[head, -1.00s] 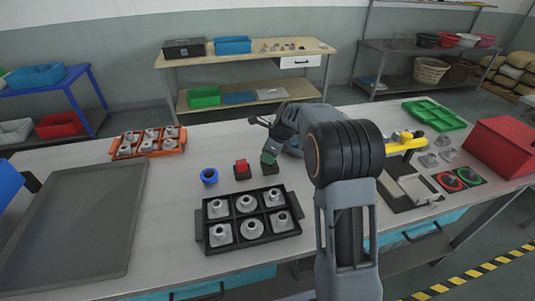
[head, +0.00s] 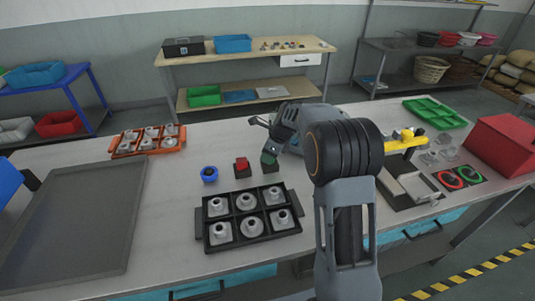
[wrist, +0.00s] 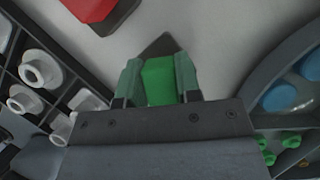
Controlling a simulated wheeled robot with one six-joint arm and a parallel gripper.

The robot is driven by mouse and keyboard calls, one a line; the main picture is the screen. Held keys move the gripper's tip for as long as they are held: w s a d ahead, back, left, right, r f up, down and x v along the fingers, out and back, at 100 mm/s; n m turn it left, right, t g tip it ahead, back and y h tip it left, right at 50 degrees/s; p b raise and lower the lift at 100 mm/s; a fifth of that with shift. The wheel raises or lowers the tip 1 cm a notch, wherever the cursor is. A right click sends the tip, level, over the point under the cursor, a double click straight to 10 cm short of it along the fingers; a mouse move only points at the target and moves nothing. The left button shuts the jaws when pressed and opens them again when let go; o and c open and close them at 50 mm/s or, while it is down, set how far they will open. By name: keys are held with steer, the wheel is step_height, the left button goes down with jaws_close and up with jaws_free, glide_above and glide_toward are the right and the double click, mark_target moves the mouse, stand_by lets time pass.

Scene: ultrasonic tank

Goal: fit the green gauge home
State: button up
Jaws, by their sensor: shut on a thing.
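The green gauge (wrist: 160,80) is a bright green block held between the two dull green fingers of my gripper (wrist: 159,84) in the wrist view. A dark base (wrist: 157,46) shows just beyond it, and I cannot tell whether the gauge is seated in it. In the head view my gripper (head: 269,150) points down over a small dark block (head: 271,168) on the table, beside a red block on a dark base (head: 242,167). My arm and fingers hide most of the gauge there. The red block also shows in the wrist view (wrist: 92,8).
A black tray of grey flanged parts (head: 205,245) stands in front, with a blue ring (head: 209,174) behind it. An orange tray (head: 118,152) is at left back. A dark flat tray (head: 75,230) fills the left. A yellow device (head: 405,145) and red box (head: 505,145) stand right.

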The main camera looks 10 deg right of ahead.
steer(key=shift+f, duration=0.35)
steer(key=shift+f+p, duration=0.2)
steer(key=shift+p, duration=0.45)
stand_by(4.1)
steer(key=o, duration=1)
steer(key=v, duration=1.4)
steer(key=shift+a+f, duration=0.1)
